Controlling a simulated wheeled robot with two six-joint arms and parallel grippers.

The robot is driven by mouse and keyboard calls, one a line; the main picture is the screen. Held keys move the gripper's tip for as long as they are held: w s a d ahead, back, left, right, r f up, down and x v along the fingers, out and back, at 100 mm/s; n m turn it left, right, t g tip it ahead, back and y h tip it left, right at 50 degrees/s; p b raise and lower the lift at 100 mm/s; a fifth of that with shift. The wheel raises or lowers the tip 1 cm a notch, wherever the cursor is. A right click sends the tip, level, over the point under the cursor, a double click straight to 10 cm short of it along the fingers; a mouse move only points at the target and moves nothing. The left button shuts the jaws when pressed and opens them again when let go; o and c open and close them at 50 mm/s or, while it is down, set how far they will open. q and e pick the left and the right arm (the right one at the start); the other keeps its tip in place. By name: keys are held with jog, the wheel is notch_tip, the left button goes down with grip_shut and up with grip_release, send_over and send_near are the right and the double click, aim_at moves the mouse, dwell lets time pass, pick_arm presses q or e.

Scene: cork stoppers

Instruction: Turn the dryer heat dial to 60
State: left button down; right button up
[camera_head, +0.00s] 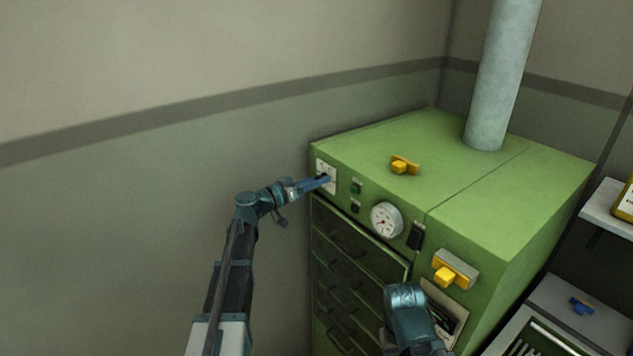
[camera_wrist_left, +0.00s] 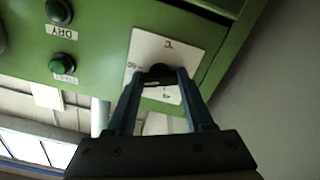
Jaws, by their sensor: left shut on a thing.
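The green dryer (camera_head: 390,150) stands in the corner. Its heat dial is a black knob (camera_wrist_left: 160,72) on a white plate (camera_wrist_left: 188,42) marked °C, at the upper left of the dryer front in the head view. My left gripper (camera_head: 326,179) is shut on the knob, with one finger on each side. It partly hides the plate in the head view. The knob's pointer setting cannot be read. My right arm shows at the bottom, but its gripper is not visible.
Drawers (camera_head: 350,255) lie below. A yellow handle (camera_head: 454,270) is on the dryer's front. A grey pipe (camera_head: 500,80) rises from the top. Wall space left of the dryer is clear.

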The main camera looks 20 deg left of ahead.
pick_arm(q)
jog(key=shift+f+m, duration=0.1)
jog(key=shift+m, duration=2.1)
jog(key=shift+c, duration=1.4)
grip_release()
jog(key=v, duration=1.3)
jog(key=shift+s+a, duration=0.25)
jog(key=shift+s, duration=0.05)
